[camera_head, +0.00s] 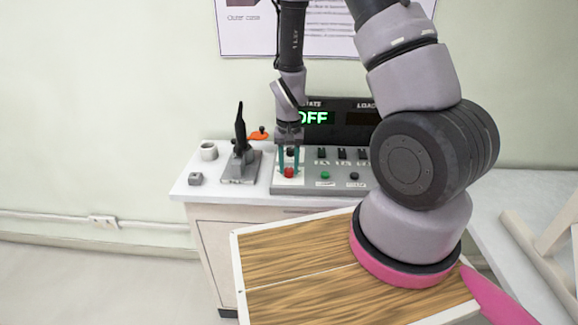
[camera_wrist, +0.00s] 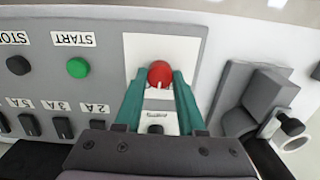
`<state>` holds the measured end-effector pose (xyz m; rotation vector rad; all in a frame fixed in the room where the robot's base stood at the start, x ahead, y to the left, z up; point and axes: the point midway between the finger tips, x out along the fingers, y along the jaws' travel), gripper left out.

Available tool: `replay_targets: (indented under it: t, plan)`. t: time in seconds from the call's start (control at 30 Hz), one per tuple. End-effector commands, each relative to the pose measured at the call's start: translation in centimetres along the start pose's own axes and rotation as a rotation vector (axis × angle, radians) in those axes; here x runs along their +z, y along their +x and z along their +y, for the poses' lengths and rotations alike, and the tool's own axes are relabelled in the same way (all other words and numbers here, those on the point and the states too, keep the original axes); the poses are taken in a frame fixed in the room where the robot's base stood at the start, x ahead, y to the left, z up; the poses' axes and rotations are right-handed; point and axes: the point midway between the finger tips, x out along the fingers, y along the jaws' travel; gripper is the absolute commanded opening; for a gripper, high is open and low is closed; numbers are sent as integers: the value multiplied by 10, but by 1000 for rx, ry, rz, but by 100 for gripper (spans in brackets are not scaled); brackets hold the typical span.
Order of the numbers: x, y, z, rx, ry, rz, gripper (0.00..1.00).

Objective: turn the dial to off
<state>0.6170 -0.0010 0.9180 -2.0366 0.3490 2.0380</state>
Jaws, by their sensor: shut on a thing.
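The red dial (camera_wrist: 160,73) sits on a white plate of the grey control panel (camera_wrist: 215,75). In the head view the dial (camera_head: 289,173) is low on the panel's left end. My gripper (camera_head: 289,168) reaches down from above with its teal fingers at the dial. In the wrist view its fingers (camera_wrist: 161,80) lie on either side of the dial, shut on it. A small light mark shows on the dial's near side. The display (camera_head: 315,118) above the panel reads OFF in green.
A dark switch (camera_wrist: 155,129) is between my fingers, nearer the wrist. Green (camera_wrist: 78,68) and black (camera_wrist: 18,65) buttons and several toggle switches are to the left. A black-handled lever (camera_head: 240,150) stands beside the panel. A wood-topped surface (camera_head: 300,250) is in front.

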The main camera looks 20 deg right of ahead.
Motion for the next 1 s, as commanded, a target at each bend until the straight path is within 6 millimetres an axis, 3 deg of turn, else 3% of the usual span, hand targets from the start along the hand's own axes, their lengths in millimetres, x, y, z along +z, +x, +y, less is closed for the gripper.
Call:
replay_targets:
  t: [0.6,1.0]
  plan:
    - [-1,-1,0,-1,-560,2,0]
    - [-1,-1,0,-1,-769,3,0]
